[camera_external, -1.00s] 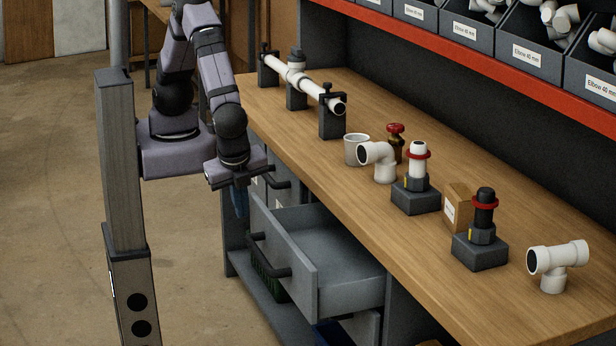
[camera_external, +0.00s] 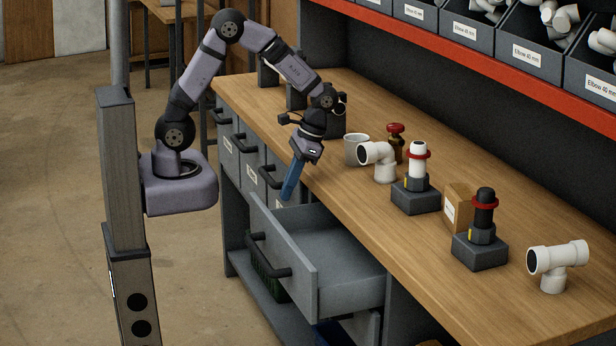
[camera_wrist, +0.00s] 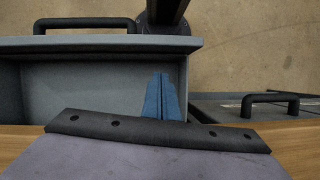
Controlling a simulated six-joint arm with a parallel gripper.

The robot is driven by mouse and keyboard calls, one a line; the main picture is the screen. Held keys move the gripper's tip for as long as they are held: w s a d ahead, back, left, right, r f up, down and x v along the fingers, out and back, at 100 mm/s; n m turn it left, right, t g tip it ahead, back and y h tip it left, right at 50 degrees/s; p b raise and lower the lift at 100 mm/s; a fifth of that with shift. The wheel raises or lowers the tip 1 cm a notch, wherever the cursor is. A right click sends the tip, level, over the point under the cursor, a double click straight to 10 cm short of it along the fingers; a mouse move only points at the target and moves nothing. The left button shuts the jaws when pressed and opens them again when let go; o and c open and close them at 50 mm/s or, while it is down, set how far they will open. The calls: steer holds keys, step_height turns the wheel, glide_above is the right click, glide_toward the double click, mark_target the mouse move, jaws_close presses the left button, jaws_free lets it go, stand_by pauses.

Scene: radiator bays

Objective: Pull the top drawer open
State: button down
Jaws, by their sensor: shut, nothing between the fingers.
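A grey drawer (camera_external: 340,262) stands pulled out from under the bench top, with a black bar handle (camera_external: 268,257) on its front. It appears empty. In the wrist view the open drawer (camera_wrist: 90,85) lies at left, with its handle (camera_wrist: 85,23) at the top left. My gripper (camera_external: 288,190) has blue fingers, shut and empty, pointing down above the drawer's rear left part. In the wrist view the fingertips (camera_wrist: 163,85) overlap the drawer's right side. They are apart from the handle; whether they touch the drawer wall I cannot tell.
Closed drawers (camera_external: 228,158) with black handles are to the left. A handle (camera_wrist: 270,100) also shows at right in the wrist view.

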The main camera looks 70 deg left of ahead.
mark_target(254, 199)
steer(key=shift+n+h, duration=0.4)
steer(key=shift+n, duration=0.3)
steer(key=shift+s+a+f, duration=0.45)
steer(key=shift+s+f, duration=0.1)
steer(key=shift+f, duration=1.1)
steer(key=shift+s+a+f, duration=0.4)
steer(key=shift+s+f, duration=0.2)
steer(key=shift+f, duration=1.05)
steer(key=shift+s+a+f, duration=0.45)
steer(key=shift+s+f, duration=0.1)
steer(key=shift+f, duration=1.1)
steer(key=s+p, duration=0.1)
steer(key=s, duration=0.7)
steer(key=shift+s, duration=0.35)
steer(key=shift+r+p, duration=0.1)
steer(key=shift+p, duration=0.25)
steer(key=p+v, duration=0.9)
steer(key=v, duration=0.1)
steer(key=shift+p, duration=0.4)
